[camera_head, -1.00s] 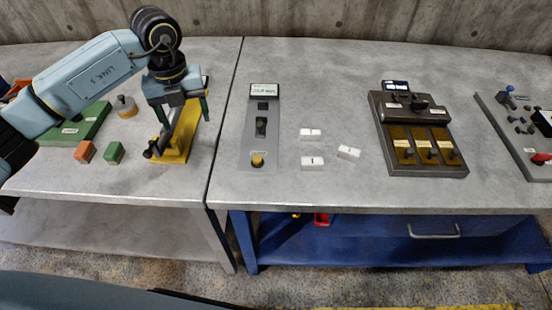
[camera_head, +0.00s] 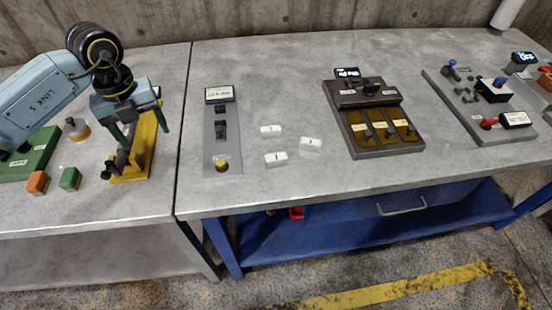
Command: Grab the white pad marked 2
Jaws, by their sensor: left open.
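Three small white pads lie loose on the grey table right of the panel with the yellow button. One is at the back left (camera_head: 271,130), one at the front left (camera_head: 276,158) and one at the right (camera_head: 310,142). Each has a small dark mark on top, too small for me to tell which is the 2. My left gripper (camera_head: 143,138) points down with its green fingers apart, over the yellow stand at the left, well away from the pads. My right gripper is out of view.
The yellow stand (camera_head: 136,158) is close under my left gripper. The grey button panel (camera_head: 208,150) stands between it and the pads. A dark device with several yellow slots (camera_head: 365,152) is right of the pads. Bare table surrounds the pads.

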